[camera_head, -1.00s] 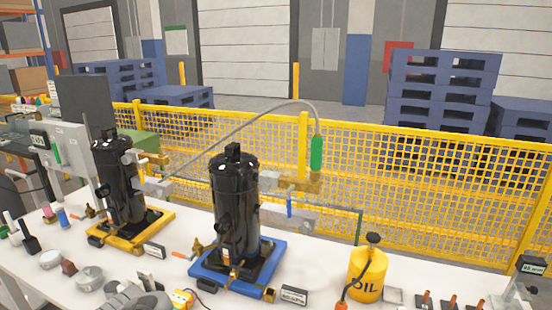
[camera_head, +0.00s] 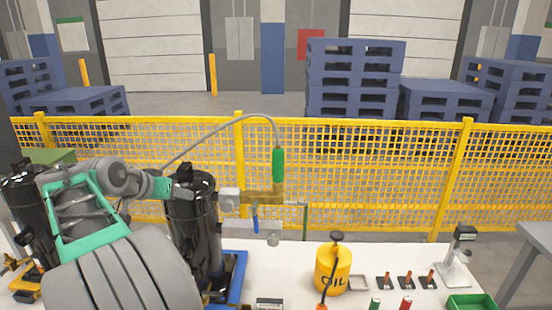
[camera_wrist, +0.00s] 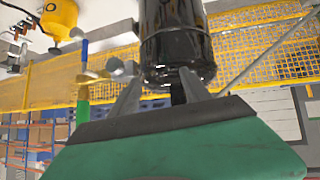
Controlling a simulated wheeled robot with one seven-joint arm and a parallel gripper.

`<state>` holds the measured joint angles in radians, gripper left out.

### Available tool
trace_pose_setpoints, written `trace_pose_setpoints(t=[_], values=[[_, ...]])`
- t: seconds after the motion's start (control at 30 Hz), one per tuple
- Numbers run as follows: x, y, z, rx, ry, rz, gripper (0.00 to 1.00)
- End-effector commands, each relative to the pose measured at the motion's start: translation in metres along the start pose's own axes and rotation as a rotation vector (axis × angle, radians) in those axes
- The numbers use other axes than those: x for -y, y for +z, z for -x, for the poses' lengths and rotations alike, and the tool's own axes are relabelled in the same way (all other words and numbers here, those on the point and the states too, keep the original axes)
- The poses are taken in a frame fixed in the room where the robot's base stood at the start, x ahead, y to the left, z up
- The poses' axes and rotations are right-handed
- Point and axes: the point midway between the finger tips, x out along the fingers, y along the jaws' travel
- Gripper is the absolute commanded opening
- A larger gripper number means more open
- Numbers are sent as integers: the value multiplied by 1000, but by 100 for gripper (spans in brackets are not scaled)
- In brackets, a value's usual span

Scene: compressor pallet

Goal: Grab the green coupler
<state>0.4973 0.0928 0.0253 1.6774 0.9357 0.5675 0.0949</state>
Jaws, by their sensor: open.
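The green coupler (camera_head: 278,165) hangs upright at the end of a grey hose, just above a brass fitting (camera_head: 262,197), in front of the yellow mesh fence. In the wrist view, which looks upside down, the green coupler (camera_wrist: 82,114) is left of my fingers, beside a blue lever (camera_wrist: 84,50). My gripper (camera_wrist: 160,77) is open, with a black compressor cylinder (camera_wrist: 178,40) showing beyond and between its fingers. In the head view my arm reaches in from the lower left, and its end is near the black compressor (camera_head: 193,215), well left of the coupler; its fingers are not clear there.
Another black compressor (camera_head: 25,205) stands at the far left. A yellow oil can (camera_head: 332,268) and several small tools are on the white bench (camera_head: 290,262). The yellow mesh fence (camera_head: 360,170) runs behind. The grey hose (camera_head: 215,128) arches over between compressor and coupler.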

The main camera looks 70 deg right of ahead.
Motion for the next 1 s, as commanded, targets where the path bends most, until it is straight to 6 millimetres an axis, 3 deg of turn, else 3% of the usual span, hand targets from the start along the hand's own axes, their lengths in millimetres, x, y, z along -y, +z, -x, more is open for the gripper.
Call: trace_pose_setpoints(t=[0.03, 0.1, 0.2, 0.3, 0.5, 0.73, 1.0], values=[[-36, -40, -17, -43, 124, -110, 56], [-89, -77, -34, -109, 289, -249, 56], [-159, -106, -44, -188, 497, -407, 56], [-197, -113, -46, -230, 616, -488, 56], [-216, -107, -63, -242, 648, -513, 56], [-231, -113, -72, -240, 647, -508, 56], [-257, -114, -102, -241, 645, -508, 56]])
